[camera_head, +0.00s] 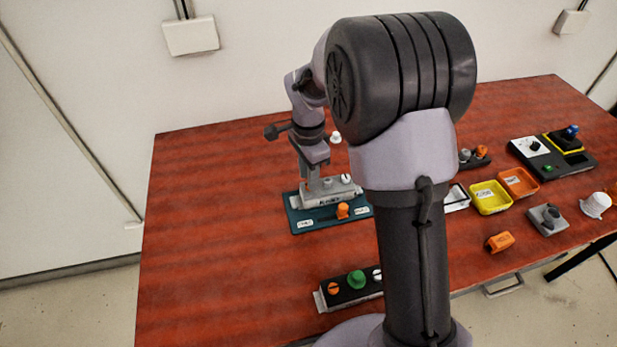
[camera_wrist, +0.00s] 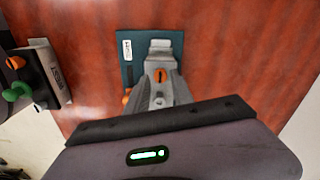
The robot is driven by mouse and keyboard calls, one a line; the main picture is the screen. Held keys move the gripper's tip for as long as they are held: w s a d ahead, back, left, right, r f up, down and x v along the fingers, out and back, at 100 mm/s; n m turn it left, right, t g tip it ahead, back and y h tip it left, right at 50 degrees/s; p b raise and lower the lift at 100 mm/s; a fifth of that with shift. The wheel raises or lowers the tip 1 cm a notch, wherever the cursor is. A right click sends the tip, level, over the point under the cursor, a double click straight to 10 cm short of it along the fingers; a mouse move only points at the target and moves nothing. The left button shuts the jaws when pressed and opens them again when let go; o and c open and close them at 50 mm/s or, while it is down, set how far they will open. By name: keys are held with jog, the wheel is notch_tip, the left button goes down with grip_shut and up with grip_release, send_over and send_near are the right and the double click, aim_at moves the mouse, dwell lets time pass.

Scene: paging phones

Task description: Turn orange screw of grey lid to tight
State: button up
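The grey lid (camera_head: 333,196) lies on a teal base (camera_head: 296,213), with a white screw (camera_head: 346,179) at its right end. In the wrist view, the orange screw (camera_wrist: 160,76) has a dark slot and sits on the lid (camera_wrist: 160,48). My gripper (camera_head: 313,186) points down at the lid's left part. In the wrist view, my gripper's fingers (camera_wrist: 160,88) stand on either side of the orange screw. I cannot tell whether they touch it. In the head view the orange screw is hidden behind the gripper and lid.
An orange knob (camera_head: 343,210) stands at the base's front. A dark box (camera_head: 340,292) with orange, green and white knobs is at the front edge. Yellow (camera_head: 490,197) and orange (camera_head: 519,182) trays stand to the right. The table's left side is clear.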

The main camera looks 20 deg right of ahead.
notch_tip(320, 180, up, 15)
jog(key=p, duration=0.4)
jog(key=shift+p, duration=0.35)
